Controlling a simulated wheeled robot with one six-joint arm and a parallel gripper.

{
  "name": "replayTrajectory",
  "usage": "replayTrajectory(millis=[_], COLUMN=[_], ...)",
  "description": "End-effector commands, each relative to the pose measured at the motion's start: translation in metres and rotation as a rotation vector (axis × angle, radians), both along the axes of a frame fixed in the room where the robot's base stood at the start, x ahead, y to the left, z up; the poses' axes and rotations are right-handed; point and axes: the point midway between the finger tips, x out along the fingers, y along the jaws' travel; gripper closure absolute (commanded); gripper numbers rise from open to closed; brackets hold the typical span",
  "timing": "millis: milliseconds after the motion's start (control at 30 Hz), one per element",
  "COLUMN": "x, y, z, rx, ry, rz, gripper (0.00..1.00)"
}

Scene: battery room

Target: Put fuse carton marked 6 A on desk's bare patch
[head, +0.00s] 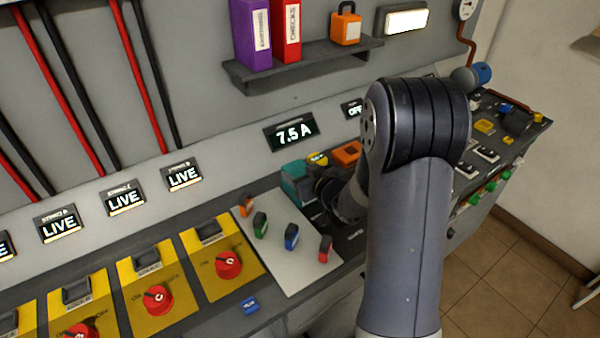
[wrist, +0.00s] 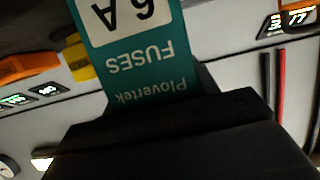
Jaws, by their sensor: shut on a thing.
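The teal fuse carton (wrist: 140,55) shows "6 A", "FUSES" and "Plovertek" upside down in the wrist view. My gripper (wrist: 165,115) is shut on it; its dark jaws cross the lower part of that view. In the head view the teal carton (head: 293,180) shows at the left of my gripper (head: 318,186), above the back of the desk, beside the pale board. My arm hides part of the desk there. I cannot tell a bare patch for certain; some dark desk top (head: 352,232) shows right of the board.
The pale board (head: 270,262) carries several small coloured padlocks. An orange block (head: 347,152) and a yellow one (head: 317,158) stand behind my gripper. Yellow switch panels with red knobs (head: 228,264) lie to the left. A shelf (head: 300,65) with binders overhangs the back.

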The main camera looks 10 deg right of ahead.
Motion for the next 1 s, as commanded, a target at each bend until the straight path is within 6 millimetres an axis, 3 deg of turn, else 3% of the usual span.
replayTrajectory(millis=[67,100,367,733,1000], x=[0.001,0.0,0.0,-0.002,-0.047], y=[0.0,0.0,0.0,-0.001,-0.021], z=[-0.002,-0.004,-0.003,0.002,0.017], rx=[0.0,0.0,0.0,0.0,0.0], ry=[-0.003,0.0,0.0,0.0,-0.001], rz=[0.0,0.0,0.0,-0.001,-0.005], gripper=[0.82,0.43,0.22,0.22,0.22])
